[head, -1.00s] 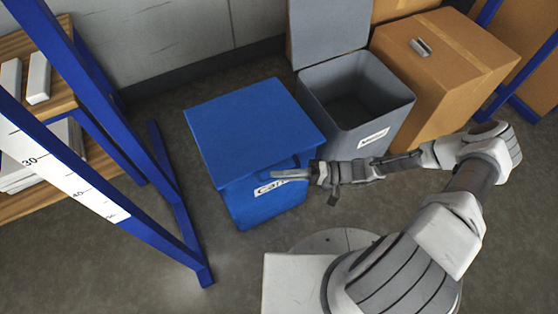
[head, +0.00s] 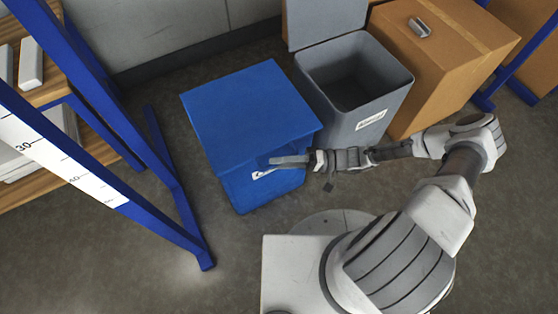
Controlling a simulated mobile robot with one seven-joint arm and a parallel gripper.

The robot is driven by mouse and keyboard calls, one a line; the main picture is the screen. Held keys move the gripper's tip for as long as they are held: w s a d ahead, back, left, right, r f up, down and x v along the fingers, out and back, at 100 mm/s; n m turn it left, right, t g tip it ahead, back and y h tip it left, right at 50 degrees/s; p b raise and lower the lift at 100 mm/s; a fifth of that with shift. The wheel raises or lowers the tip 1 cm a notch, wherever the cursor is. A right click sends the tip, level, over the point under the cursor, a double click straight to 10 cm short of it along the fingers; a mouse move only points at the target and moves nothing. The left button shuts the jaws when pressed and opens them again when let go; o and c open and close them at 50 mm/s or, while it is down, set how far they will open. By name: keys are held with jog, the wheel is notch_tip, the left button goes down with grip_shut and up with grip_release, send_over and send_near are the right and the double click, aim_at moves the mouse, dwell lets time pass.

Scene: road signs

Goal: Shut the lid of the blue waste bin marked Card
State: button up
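The blue waste bin (head: 255,195) stands on the floor left of centre in the head view. Its blue lid (head: 248,105) lies flat over the top; I cannot tell whether a narrow gap remains under its front edge. A white label on the bin's front is partly covered by my gripper, and its word is not fully readable. My gripper (head: 277,161) reaches in from the right at the bin's front, just below the lid's front edge. Whether it touches the bin is unclear. Its fingers overlap in this view, so their opening does not show.
A grey bin (head: 372,125) with its lid raised stands right behind the blue bin. A cardboard box (head: 450,60) is beside it. A blue-framed shelf (head: 180,205) stands at left. Floor is clear in front of the blue bin.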

jog(key=shift+r, duration=0.15)
jog(key=shift+w+d, duration=0.1)
jog(key=shift+d, duration=0.35)
jog(key=w+d+f+p, duration=0.1)
jog(key=d+p, duration=0.1)
jog(key=d, duration=1.4)
jog(key=shift+w+d+f, duration=0.15)
jog(key=shift+w+f, duration=0.05)
jog(key=shift+w, duration=0.1)
